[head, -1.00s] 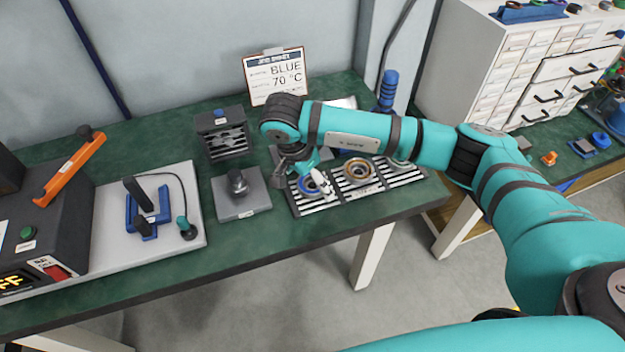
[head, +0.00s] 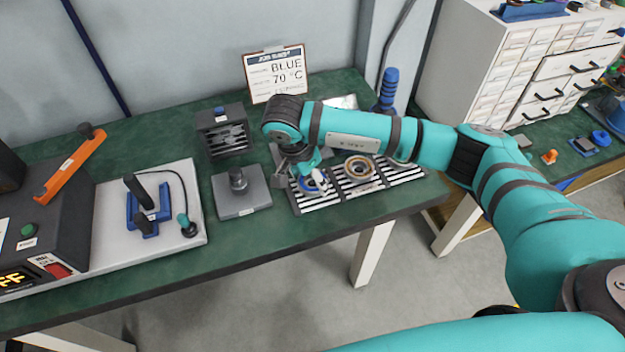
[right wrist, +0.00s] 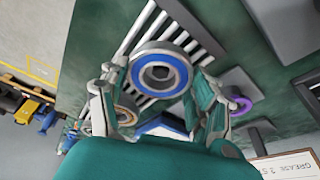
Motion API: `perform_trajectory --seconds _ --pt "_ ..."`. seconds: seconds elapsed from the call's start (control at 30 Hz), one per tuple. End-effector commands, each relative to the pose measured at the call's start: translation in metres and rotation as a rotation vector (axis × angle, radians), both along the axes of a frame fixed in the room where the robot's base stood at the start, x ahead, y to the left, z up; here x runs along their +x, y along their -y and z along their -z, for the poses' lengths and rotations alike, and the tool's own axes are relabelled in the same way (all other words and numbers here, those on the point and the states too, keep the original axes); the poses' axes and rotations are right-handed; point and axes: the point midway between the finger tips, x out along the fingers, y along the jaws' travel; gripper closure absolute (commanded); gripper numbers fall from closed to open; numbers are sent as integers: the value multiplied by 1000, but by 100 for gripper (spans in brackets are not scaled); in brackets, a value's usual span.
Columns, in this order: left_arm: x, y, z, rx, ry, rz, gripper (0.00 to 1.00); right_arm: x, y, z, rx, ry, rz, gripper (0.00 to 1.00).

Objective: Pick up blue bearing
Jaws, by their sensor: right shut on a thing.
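The blue bearing (right wrist: 160,73), a metal ring with a blue band, sits between the fingers of my right gripper (right wrist: 162,80) in the right wrist view. The gripper is shut on it, one finger on each side. In the head view, the right gripper (head: 308,180) is at the left end of the striped rack (head: 340,203), and the bearing (head: 311,185) is partly hidden by the fingers. I cannot tell whether it is clear of the rack. My left gripper is out of view.
Another bearing (head: 360,168) with a tan band lies in the rack's middle. A grey block with a knob (head: 240,193) stands left of the rack, and a dark slotted block (head: 222,133) stands behind it. A job sign (head: 275,74) reads BLUE, 70 °C.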

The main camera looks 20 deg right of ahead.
Motion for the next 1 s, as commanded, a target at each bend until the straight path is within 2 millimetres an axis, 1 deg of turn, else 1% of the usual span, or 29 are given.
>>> perform_trajectory --seconds 0.27,0.37,0.53,0.77,0.9,1.0 --pt "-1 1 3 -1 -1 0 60 1 0 -6 1 3 0 81" --pt "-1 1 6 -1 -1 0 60 2 0 -15 1 5 0 81" --pt "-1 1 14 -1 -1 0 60 0 0 -37 0 4 -2 81" --pt "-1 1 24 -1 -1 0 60 -55 -12 -38 2 2 -7 81" --pt "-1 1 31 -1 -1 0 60 -92 -20 -42 1 2 -8 81" --pt "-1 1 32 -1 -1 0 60 -115 -24 -47 1 4 -7 81"
